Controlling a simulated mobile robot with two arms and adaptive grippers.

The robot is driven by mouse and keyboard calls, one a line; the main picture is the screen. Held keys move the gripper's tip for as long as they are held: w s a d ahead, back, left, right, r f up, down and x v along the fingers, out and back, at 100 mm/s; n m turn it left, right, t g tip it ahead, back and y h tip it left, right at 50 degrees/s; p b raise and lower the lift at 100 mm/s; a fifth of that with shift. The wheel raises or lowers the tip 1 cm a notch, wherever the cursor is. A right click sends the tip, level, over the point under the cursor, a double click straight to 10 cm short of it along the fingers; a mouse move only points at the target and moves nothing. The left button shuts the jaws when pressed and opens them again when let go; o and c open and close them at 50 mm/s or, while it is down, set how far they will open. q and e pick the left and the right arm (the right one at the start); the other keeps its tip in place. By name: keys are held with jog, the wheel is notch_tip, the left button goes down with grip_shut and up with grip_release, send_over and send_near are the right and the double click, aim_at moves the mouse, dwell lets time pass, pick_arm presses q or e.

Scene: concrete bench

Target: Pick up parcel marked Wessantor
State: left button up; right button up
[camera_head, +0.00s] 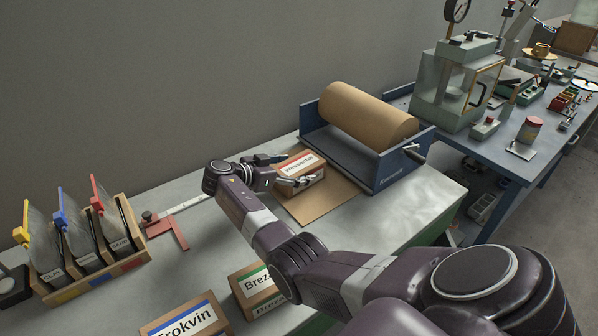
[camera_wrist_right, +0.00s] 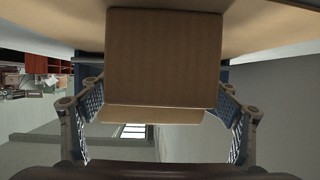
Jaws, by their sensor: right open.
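The parcel marked Wessantor (camera_head: 302,166) is a small brown carton with a red-edged white label. It sits on brown paper in front of the paper roll. My right gripper (camera_head: 287,171) is open at the parcel, one finger on its far side and one on its near side. In the right wrist view the parcel (camera_wrist_right: 163,62) stands between the spread fingers, with gaps visible at both sides. Part of the parcel is hidden by the gripper in the head view. My left gripper is not in view.
A blue paper-roll holder (camera_head: 345,160) stands just behind the parcel. Parcels marked Trokvin (camera_head: 185,322) and Brez... (camera_head: 255,290), partly hidden by my arm, are at the front.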

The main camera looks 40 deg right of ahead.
jog(key=shift+a, duration=0.1)
jog(key=c, duration=1.5)
jog(key=shift+r, duration=0.1)
jog(key=shift+c, duration=0.8)
